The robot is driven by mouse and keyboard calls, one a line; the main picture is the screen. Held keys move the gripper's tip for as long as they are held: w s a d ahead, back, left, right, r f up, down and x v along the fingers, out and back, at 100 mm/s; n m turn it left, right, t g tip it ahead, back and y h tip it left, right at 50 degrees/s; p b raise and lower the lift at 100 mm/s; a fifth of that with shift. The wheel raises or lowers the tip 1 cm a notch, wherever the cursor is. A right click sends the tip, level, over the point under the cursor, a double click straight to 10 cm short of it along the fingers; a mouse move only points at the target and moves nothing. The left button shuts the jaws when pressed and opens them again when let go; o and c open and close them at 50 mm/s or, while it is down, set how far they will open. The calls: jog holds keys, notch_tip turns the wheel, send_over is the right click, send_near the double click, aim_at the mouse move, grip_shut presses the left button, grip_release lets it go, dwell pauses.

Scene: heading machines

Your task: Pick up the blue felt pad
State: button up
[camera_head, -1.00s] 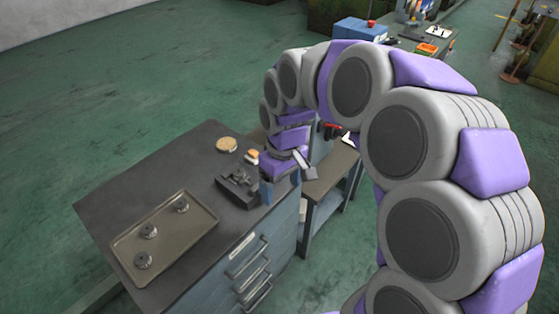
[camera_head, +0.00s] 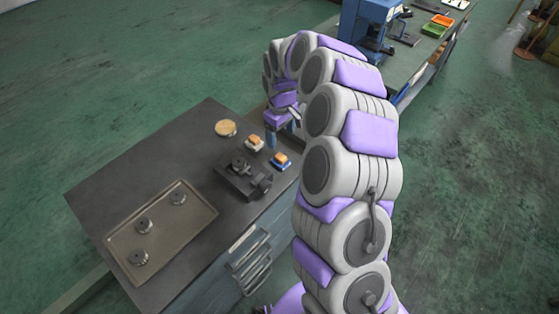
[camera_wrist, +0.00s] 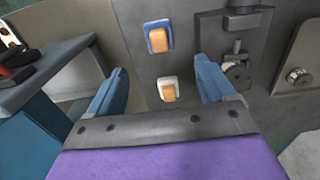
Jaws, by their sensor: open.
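The blue felt pad (camera_head: 275,162) lies on the dark bench top near its right edge, with an orange block on it. In the wrist view the blue pad (camera_wrist: 159,25) is upper centre, beyond the fingertips. A white pad (camera_head: 252,149) with another orange block lies to its left in the head view. In the wrist view this white pad (camera_wrist: 163,97) sits between my fingers, below the blue one. My gripper (camera_head: 271,140) is open and empty, above the bench near the white pad; its two blue fingers (camera_wrist: 163,75) show in the wrist view.
A dark metal fixture (camera_head: 241,181) stands close to the blue pad. A tray (camera_head: 116,238) with several metal parts lies to the left. A round tan disc (camera_head: 226,128) lies behind. A second bench with a blue machine (camera_head: 366,25) stands at back right.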

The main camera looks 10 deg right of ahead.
aim_at(281, 156)
jog(key=f, duration=0.2)
jog(key=d+f, duration=0.1)
jog(key=f, duration=0.2)
jog(key=f+b, duration=0.1)
jog(key=f, duration=0.1)
jog(key=shift+d+f, duration=0.15)
jog(key=shift+f, duration=0.25)
jog(key=shift+a+f, duration=0.3)
jog(key=shift+f, duration=0.05)
jog(key=f, duration=0.3)
jog(key=a+f+b, duration=0.1)
jog(key=shift+w+f, duration=0.2)
jog(key=shift+w, duration=0.05)
jog(key=shift+d+f, duration=0.1)
jog(key=shift+d, duration=0.25)
jog(key=shift+c, duration=0.8)
jog(key=shift+a, duration=0.3)
jog(key=c, duration=0.8)
jog(key=shift+d, duration=0.15)
jog(key=shift+c, duration=0.8)
jog(key=shift+r, duration=0.2)
